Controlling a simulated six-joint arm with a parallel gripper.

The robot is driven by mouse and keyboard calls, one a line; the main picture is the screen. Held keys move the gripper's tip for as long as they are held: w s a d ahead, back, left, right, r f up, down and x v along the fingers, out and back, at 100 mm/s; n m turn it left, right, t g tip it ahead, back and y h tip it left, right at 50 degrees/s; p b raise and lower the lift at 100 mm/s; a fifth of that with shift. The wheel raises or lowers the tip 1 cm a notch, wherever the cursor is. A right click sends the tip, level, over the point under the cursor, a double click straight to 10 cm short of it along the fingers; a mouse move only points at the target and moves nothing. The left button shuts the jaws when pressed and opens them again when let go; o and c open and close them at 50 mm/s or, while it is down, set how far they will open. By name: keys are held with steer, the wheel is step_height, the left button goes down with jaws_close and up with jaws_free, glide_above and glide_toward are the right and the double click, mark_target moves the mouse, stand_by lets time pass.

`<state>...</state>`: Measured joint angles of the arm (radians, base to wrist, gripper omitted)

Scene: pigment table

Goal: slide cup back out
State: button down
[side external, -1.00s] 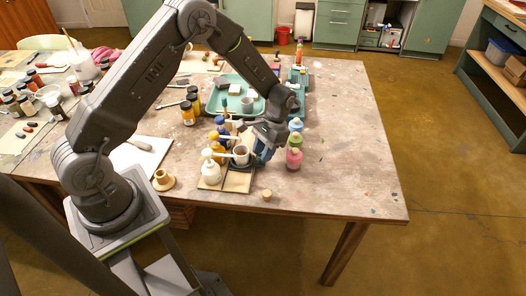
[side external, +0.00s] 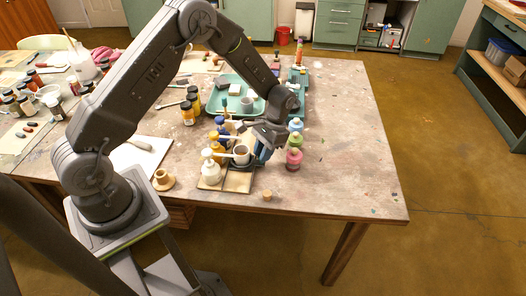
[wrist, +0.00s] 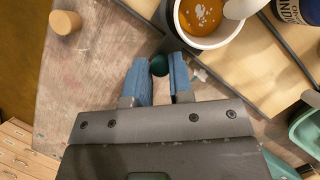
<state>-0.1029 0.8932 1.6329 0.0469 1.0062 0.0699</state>
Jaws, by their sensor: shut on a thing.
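The white cup (side external: 241,154) stands upright on a dark base at the right part of the wooden board (side external: 237,182). In the wrist view the cup (wrist: 219,41) is at the top, with orange-brown contents and pale flecks. A white spout-like piece (wrist: 246,8) reaches over its rim. My gripper (wrist: 158,64) is just beside the cup, its blue fingers closed around a small dark teal knob (wrist: 159,66). The fingers do not grip the cup wall. How the knob joins the cup's base is not clear. In the side view my gripper (side external: 260,153) is right of the cup.
A white pump bottle (side external: 210,172) stands left of the cup. A cork (side external: 267,195) lies in front, also in the wrist view (wrist: 65,22). The table's right side is clear.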

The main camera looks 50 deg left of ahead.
steer(key=w+a, duration=1.1)
steer(key=shift+w+a+r, duration=0.1)
steer(key=shift+w+a, duration=0.2)
steer(key=shift+a, duration=0.05)
steer(key=c, duration=1.4)
jaws_free()
steer(key=shift+w+a, duration=0.1)
steer(key=shift+o, duration=0.5)
steer(key=v, duration=0.7)
steer(key=shift+r, duration=0.25)
